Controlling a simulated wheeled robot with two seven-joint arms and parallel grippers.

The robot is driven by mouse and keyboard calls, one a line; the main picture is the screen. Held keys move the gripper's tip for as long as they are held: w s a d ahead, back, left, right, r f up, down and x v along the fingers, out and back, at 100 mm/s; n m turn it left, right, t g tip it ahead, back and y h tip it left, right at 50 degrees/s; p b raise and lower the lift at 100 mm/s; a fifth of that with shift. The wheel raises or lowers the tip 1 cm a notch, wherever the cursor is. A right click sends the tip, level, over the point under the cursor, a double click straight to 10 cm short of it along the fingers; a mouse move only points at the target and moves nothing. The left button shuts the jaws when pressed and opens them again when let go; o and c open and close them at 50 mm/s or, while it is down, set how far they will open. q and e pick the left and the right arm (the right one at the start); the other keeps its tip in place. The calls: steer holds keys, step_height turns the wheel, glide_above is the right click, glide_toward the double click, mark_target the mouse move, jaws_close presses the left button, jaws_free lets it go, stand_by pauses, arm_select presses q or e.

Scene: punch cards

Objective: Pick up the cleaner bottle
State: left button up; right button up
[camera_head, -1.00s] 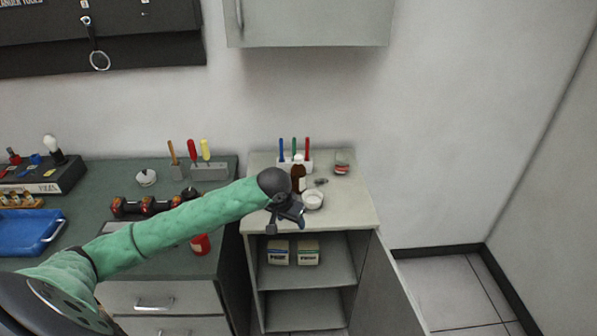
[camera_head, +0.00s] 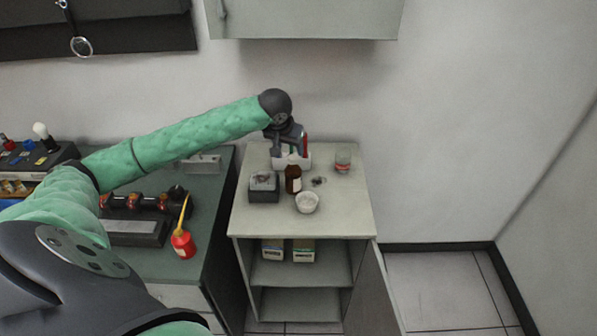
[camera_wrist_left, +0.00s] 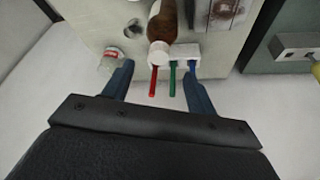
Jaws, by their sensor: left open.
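The cleaner bottle is most likely the brown bottle (camera_head: 293,181) with a white cap, upright on the light cabinet top (camera_head: 345,215). In the left wrist view the brown bottle (camera_wrist_left: 164,22) shows at the top middle, cap towards me. My left gripper (camera_head: 288,143) is open and empty, above and behind the bottle, over the white pen holder. In the wrist view the fingertips (camera_wrist_left: 157,66) are apart, with the bottle beyond them and not touched. My right gripper is out of view.
Close behind the bottle stands the white holder (camera_wrist_left: 184,52) with red, green and blue pens. A dark box (camera_head: 264,190) is left of the bottle, a white bowl (camera_head: 307,203) in front, and a glass jar (camera_head: 342,160) at right. The wall cabinet (camera_head: 305,20) hangs above.

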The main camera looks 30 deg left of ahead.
mark_target(292, 157)
arm_select(q)
steer(key=shift+p+x, duration=0.5)
steer(key=shift+x, duration=0.4)
steer(key=shift+f, duration=0.15)
steer(key=p+x, duration=0.3)
steer(key=x, duration=0.1)
steer(key=shift+w+f+p, duration=0.1)
steer(key=shift+f+p, duration=0.05)
steer(key=shift+p, duration=0.2)
steer(key=shift+w+f, duration=0.15)
steer(key=shift+f, duration=0.3)
jaws_close()
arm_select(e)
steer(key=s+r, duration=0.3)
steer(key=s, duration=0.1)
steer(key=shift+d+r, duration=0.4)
